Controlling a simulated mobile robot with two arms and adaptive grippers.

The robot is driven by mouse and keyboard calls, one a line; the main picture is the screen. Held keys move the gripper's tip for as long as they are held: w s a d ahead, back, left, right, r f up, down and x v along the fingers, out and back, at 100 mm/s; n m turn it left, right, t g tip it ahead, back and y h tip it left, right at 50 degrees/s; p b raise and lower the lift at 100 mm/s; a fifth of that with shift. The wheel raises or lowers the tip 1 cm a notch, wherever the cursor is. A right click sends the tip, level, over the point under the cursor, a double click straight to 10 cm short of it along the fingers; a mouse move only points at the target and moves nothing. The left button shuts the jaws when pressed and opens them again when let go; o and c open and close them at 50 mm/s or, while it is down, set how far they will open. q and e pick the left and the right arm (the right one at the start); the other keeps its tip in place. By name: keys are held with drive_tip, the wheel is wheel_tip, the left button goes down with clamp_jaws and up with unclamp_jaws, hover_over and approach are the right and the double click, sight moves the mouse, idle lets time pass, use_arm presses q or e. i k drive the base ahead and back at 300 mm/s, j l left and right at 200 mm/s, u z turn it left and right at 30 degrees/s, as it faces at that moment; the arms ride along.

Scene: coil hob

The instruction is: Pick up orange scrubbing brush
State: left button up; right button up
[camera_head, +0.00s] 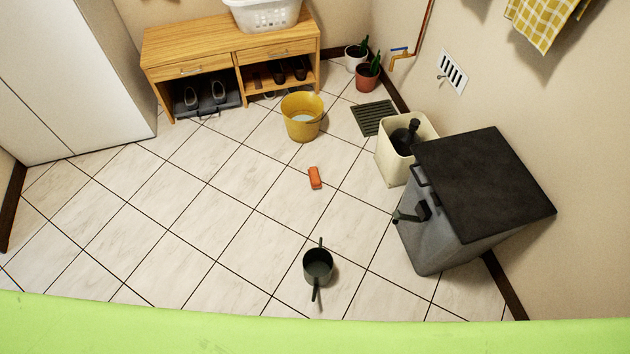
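The orange scrubbing brush (315,178) lies on the pale tiled floor near the middle of the head view. It is small and block-shaped, and nothing touches it. Its bristles cannot be made out at this size. Neither of my grippers shows in this view.
A yellow bucket (302,117) stands behind the brush, and a dark pot (318,266) sits in front of it. A cream bin (402,150) and a dark-topped grey box (485,190) stand right. A wooden bench (225,45) is at the back. Floor left of the brush is clear.

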sight(313, 172)
drive_tip(key=i+j, duration=0.1)
drive_tip(key=j, duration=0.4)
drive_tip(key=i+j+z, duration=0.1)
drive_tip(key=j, duration=0.4)
drive_tip(key=i+j+z, duration=0.1)
drive_tip(key=i+j, duration=0.25)
drive_tip(key=j, duration=0.25)
drive_tip(key=i+j+z, duration=0.15)
drive_tip(key=j, duration=0.15)
drive_tip(key=i+j, duration=0.15)
drive_tip(key=j, duration=0.2)
drive_tip(key=i+j+z, duration=0.15)
drive_tip(key=j, duration=0.15)
